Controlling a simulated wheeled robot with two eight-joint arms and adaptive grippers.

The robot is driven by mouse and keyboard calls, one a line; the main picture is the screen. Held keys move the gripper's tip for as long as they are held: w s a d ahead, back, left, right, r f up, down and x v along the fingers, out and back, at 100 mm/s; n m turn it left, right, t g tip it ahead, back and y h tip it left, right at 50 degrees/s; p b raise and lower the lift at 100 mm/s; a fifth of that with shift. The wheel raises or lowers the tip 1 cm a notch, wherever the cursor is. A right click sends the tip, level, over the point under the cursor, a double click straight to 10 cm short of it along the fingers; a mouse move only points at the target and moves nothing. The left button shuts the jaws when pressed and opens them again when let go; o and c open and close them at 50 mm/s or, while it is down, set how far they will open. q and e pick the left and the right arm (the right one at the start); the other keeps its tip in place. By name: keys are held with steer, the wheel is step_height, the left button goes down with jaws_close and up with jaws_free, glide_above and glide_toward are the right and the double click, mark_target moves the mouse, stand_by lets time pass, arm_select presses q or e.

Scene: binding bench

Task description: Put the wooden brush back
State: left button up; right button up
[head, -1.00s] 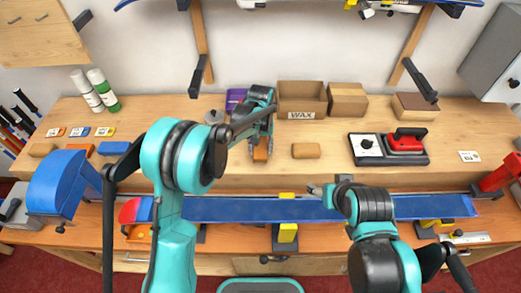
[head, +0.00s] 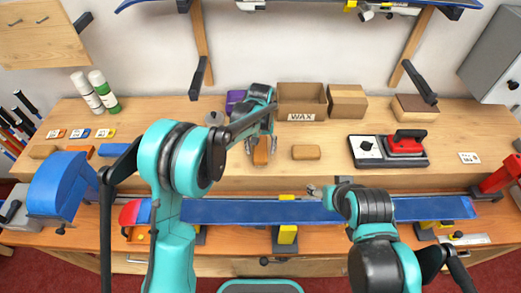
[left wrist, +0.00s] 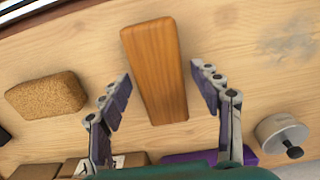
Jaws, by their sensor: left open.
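The wooden brush (head: 261,153) lies on the raised bench top, left of the cork block. In the left wrist view, the brush (left wrist: 158,70) is a long plain wooden block. My left gripper (head: 261,146) is open above it, with one finger on each side. The left wrist view shows a gap between the brush and each finger of the gripper (left wrist: 160,80). Whether the brush touches anything besides the bench is hidden. My right gripper (head: 316,190) is small and partly hidden by its own arm, over the blue ski at the front.
The cork block (head: 306,152) is right of the brush. The WAX box (head: 302,98), another box (head: 347,100), a purple item (head: 235,99) and a grey round tin (head: 214,118) stand behind. A red iron (head: 407,141) sits right. The blue ski (head: 250,211) spans the front.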

mark_target(260, 148)
arm_select(q)
step_height(260, 148, up, 11)
steer(key=p, duration=0.2)
steer(key=shift+f, duration=0.15)
steer(key=s+a+r+t, duration=0.2)
steer(key=s+a+r, duration=0.3)
steer(key=a+r, duration=0.1)
steer(key=s+a+t, duration=0.2)
steer(key=s+a, duration=0.4)
steer(key=s, duration=0.3)
steer(key=s+a+t, duration=0.3)
steer(key=s+a, duration=0.2)
steer(key=s, duration=0.5)
steer(key=shift+s+a+f, duration=0.3)
steer(key=shift+a+f, duration=0.1)
steer(key=shift+f, duration=0.1)
